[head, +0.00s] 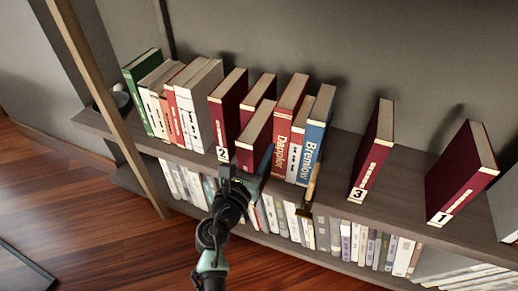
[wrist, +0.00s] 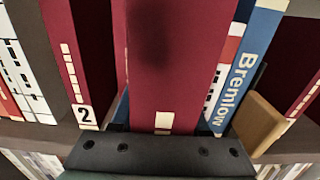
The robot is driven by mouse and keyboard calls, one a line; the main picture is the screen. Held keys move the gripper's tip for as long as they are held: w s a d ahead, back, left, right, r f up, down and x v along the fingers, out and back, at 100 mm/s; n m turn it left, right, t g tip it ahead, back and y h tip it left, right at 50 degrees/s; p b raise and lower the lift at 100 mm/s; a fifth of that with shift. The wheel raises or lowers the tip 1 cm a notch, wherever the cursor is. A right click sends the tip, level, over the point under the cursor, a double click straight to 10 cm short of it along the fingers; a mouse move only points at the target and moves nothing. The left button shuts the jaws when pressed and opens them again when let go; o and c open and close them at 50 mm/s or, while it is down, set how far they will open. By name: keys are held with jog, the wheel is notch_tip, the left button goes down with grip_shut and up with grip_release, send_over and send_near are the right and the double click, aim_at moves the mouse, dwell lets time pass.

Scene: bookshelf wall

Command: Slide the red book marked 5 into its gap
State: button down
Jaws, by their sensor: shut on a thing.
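My gripper (head: 243,178) is shut on a dark red book (head: 254,138), gripping the lower part of its spine at the shelf's front edge. The held book stands roughly upright and juts forward of its neighbours. In the wrist view its spine (wrist: 170,60) fills the middle; any number on it is hidden behind the gripper (wrist: 160,150). Another dark red book (head: 259,92) stands farther back, partly hidden by the held one. The dark red book marked 2 (head: 228,105) is to the left, with a dark space between in the wrist view.
A brighter red book (head: 284,125) and a blue book (head: 315,125) stand to the right. Dark red books marked 3 (head: 372,150) and 1 (head: 457,180) stand apart farther right, with bare shelf (head: 405,190) between them. A wooden piece (wrist: 258,122) protrudes at the shelf edge.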

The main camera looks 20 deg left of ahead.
jog(key=shift+r, duration=0.1)
jog(key=shift+c, duration=2.2)
grip_release()
jog(key=shift+o, duration=0.6)
jog(key=s+p, duration=0.3)
jog(key=s, duration=1)
jog(key=shift+a+p, duration=0.2)
jog(key=shift+p, duration=0.2)
